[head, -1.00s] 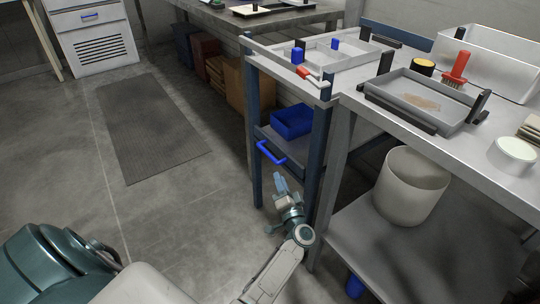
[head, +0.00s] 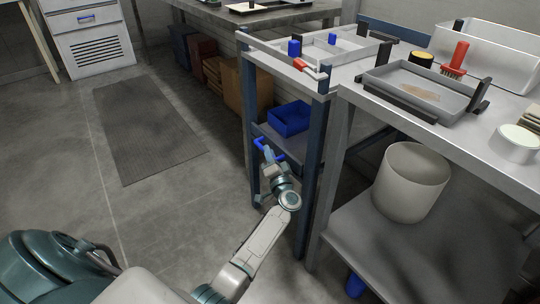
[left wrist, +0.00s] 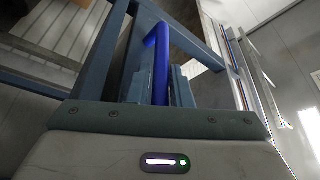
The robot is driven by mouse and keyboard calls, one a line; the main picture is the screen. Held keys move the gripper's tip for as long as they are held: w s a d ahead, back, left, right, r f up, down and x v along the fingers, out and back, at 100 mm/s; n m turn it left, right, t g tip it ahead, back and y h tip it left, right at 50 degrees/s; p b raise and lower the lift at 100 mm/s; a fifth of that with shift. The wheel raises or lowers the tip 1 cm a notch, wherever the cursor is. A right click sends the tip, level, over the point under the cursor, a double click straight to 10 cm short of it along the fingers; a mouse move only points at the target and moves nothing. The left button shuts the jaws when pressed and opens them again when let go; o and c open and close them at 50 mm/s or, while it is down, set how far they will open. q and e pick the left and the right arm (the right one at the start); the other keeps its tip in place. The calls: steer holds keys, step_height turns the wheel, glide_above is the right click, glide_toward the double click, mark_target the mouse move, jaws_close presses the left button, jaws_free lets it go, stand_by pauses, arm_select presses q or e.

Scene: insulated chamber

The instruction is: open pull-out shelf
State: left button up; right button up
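The pull-out shelf (head: 285,144) sits low in the blue-framed stand. A blue handle (head: 270,143) is on its front. The handle also shows as a blue bar (left wrist: 160,68) in the left wrist view. My left gripper (head: 267,155) is at the handle, with its fingers pointing toward it. In the left wrist view the fingers (left wrist: 148,85) are apart, and the bar appears to lie between them. I cannot tell whether they touch it. My right gripper is not in view.
A blue bin (head: 290,118) rests on the shelf. A metal table (head: 480,122) with a tray and brush stands to the right. A pale bucket (head: 410,183) sits on its lower shelf. Boxes stand behind the stand. Open floor with a dark mat (head: 148,130) lies left.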

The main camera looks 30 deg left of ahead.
arm_select(q)
jaws_close()
steer(key=shift+s, duration=0.15)
